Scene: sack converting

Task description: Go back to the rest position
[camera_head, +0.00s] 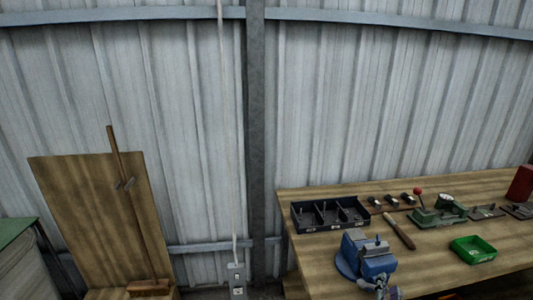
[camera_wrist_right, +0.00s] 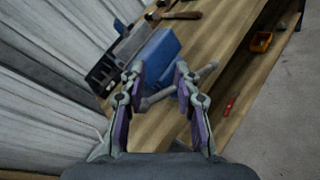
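My right gripper (camera_head: 380,288) shows only in part at the bottom of the head view, in front of the blue vise (camera_head: 366,258). In the right wrist view my right gripper (camera_wrist_right: 160,72) has its two fingers spread apart with nothing held between them. The blue vise (camera_wrist_right: 157,55) lies beyond the fingertips there, and its grey handle bar (camera_wrist_right: 208,68) passes across the view behind the fingers. I cannot tell whether the fingers touch the vise. My left gripper is in neither view.
The wooden workbench (camera_head: 430,248) carries a black compartment tray (camera_head: 330,213), a wooden-handled tool (camera_head: 399,231), a green bin (camera_head: 473,249) and a green device (camera_head: 440,212). A wooden board (camera_head: 88,220) with a broom leans at the left wall. An orange bin (camera_wrist_right: 261,41) shows in the wrist view.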

